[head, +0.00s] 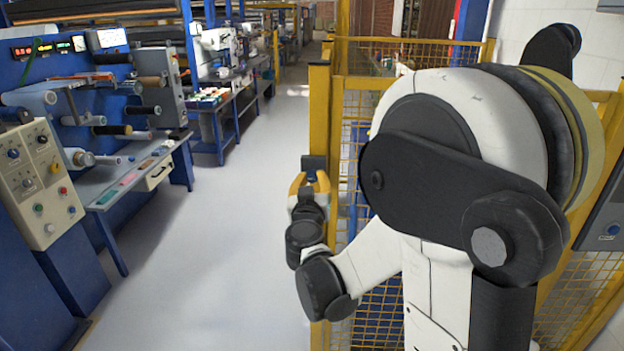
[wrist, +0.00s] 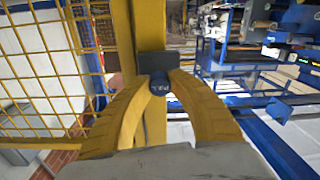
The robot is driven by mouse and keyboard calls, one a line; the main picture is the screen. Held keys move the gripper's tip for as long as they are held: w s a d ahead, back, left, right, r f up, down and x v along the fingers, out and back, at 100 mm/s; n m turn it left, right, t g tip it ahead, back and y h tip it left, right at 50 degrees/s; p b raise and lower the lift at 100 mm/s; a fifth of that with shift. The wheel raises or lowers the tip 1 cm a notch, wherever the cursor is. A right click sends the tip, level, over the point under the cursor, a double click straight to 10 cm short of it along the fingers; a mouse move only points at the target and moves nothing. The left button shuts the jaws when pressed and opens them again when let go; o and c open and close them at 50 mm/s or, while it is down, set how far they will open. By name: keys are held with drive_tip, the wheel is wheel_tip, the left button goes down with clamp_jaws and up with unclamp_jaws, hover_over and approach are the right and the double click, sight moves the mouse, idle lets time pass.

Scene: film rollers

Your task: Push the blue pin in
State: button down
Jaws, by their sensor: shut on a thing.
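The blue pin (wrist: 158,86) has a round knob end with pale lettering and faces the wrist camera. It sits at a dark block (wrist: 158,65) fixed to a yellow post (wrist: 150,25). My gripper (wrist: 160,80) has its two curved yellow fingers shut on the knob, one on each side. How far the pin stands out of the block cannot be told. In the head view, my gripper (head: 310,180) is at the yellow post (head: 320,110), just below the dark block (head: 314,163). The pin itself is hidden there.
A yellow mesh fence (head: 385,58) runs beside and behind the post, close to my arm. Blue machines with rollers (head: 95,95) and a beige control panel (head: 40,185) stand on the left. The grey aisle floor (head: 235,200) between them is clear.

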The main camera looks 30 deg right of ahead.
drive_tip(key=shift+x, duration=0.85)
drive_tip(key=c, duration=1.2)
unclamp_jaws()
drive_tip(key=shift+s, duration=0.1)
drive_tip(key=v, duration=1.1)
drive_tip(key=shift+s+a+f, duration=0.1)
drive_tip(key=shift+s+a, duration=0.1)
drive_tip(key=shift+s, duration=0.15)
